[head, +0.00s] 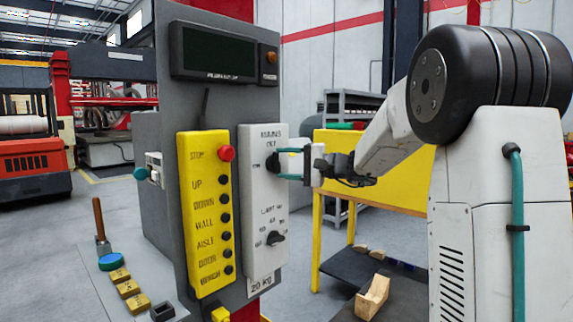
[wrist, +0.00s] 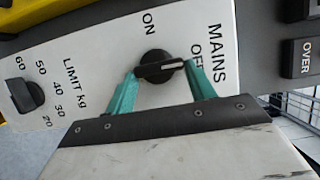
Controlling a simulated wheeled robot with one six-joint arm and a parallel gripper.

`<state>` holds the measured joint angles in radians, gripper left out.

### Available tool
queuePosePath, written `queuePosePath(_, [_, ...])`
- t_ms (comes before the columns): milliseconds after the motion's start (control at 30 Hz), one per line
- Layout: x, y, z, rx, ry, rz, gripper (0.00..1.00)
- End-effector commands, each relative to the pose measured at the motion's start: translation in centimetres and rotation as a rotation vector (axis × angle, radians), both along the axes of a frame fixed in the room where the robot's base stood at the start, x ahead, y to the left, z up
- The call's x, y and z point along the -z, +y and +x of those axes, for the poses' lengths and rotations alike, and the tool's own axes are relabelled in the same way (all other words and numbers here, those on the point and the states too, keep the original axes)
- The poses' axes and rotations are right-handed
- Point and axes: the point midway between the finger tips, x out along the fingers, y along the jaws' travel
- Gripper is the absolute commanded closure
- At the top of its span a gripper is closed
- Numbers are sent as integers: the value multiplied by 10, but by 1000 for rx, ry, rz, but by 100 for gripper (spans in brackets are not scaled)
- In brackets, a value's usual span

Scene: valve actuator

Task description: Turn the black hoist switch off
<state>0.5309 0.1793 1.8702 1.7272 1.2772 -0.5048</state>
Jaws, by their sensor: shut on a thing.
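The black switch (wrist: 158,66) is a round knob with a pale pointer line on a white panel (head: 257,205) marked MAINS, ON and OFF. In the wrist view its pointer line lies toward the right, on the side of the OFF label, and away from ON. My gripper (wrist: 163,69) has one teal finger on each side of the knob and is shut on it. In the head view my gripper (head: 281,163) reaches the white panel from the right, and the knob (head: 272,162) shows at its fingertips.
A LIMIT kg knob (wrist: 26,95) is on the same white panel, below the switch in the head view (head: 275,238). A yellow button panel (head: 207,215) with a red STOP button (head: 226,153) stands to the left. A dark display (head: 218,52) is above.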

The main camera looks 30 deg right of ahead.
Motion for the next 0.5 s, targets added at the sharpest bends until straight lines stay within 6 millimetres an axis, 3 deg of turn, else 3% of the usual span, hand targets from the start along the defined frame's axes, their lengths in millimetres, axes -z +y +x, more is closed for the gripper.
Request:
queuePosePath(133, [1, -1, 0, 2, 1, -1, 68])
queuePosePath(167, [1, -1, 0, 1, 1, -1, 37])
queuePosePath(200, [1, -1, 0, 1, 1, -1, 26])
queuePosePath(500, [0, -1, -1, 1, 0, -1, 24])
